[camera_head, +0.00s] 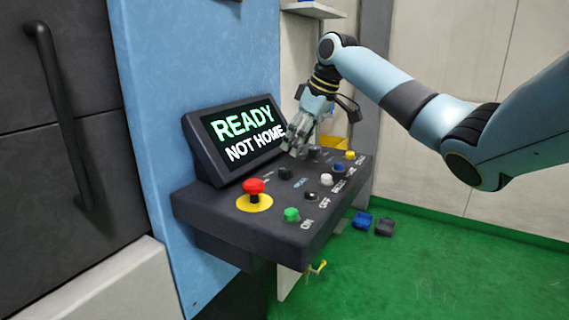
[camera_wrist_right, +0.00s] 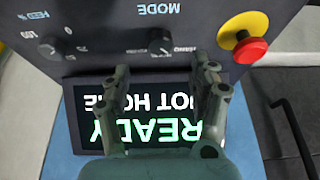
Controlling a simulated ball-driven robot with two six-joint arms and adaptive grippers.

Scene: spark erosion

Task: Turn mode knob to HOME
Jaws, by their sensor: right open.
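The black mode knob (camera_head: 285,173) sits on the sloping console (camera_head: 235,225), between the red emergency stop and a second black knob. It also shows in the right wrist view (camera_wrist_right: 160,38), upside down, near the MODE lettering; its exact setting is too small to read. The screen (camera_head: 240,130) reads READY and NOT HOME. My right gripper (camera_head: 297,143) is above the back of the console, close in front of the screen's right edge. In the wrist view its fingers (camera_wrist_right: 164,76) are spread, empty and apart from the knob. My left gripper is out of view.
The red emergency stop (camera_head: 254,188) stands on a yellow disc near the knob. A second knob (camera_wrist_right: 47,47) is on the other side. Green (camera_head: 291,214), black, white and yellow buttons line the console front. Blue and dark objects (camera_head: 362,221) lie on the green floor.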

